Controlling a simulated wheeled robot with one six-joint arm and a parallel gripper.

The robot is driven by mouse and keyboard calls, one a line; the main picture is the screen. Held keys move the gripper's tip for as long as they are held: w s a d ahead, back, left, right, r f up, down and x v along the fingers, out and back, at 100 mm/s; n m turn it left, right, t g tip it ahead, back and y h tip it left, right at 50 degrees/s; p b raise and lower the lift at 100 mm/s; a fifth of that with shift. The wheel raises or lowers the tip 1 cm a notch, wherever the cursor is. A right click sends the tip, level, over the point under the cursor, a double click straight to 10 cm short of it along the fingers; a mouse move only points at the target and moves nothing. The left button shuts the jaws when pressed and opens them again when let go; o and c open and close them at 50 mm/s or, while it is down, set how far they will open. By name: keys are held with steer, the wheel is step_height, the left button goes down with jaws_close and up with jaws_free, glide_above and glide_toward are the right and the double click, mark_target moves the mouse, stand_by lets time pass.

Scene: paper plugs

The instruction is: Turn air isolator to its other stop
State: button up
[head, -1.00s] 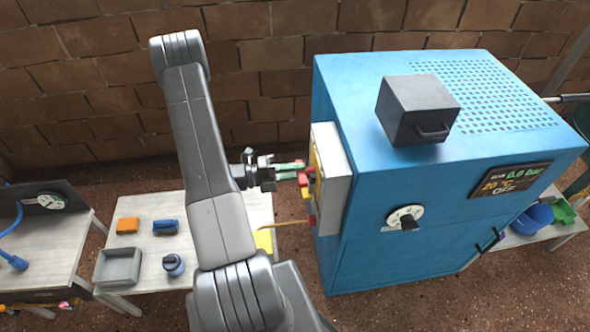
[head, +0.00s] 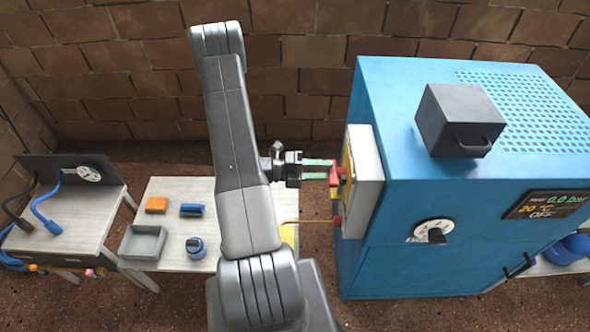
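The air isolator appears to be the red handle (head: 336,175) on a yellow-faced grey box (head: 368,170), fixed to the left side of the blue cabinet (head: 385,268). My gripper (head: 331,169) reaches it from the left, its two greenish fingers level, one above the other with a gap between them. The fingertips are at the red handle. I cannot tell whether they clasp it or only stand around it. The handle's far side is hidden by the fingers.
A black-handled dial (head: 433,232) is on the cabinet front, and a dark box (head: 460,120) stands on top. A yellow line (head: 305,221) runs below the gripper. The pale table (head: 170,190) holds an orange block, blue items and a grey tray (head: 143,243).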

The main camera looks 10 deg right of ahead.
steer(key=b+v, duration=0.2)
steer(key=v, duration=1)
steer(key=shift+a, duration=0.3)
steer(key=shift+f, duration=0.1)
steer(key=p+x, duration=0.2)
steer(key=x, duration=1.2)
steer(key=shift+w+a, duration=0.1)
steer(key=shift+a, duration=0.05)
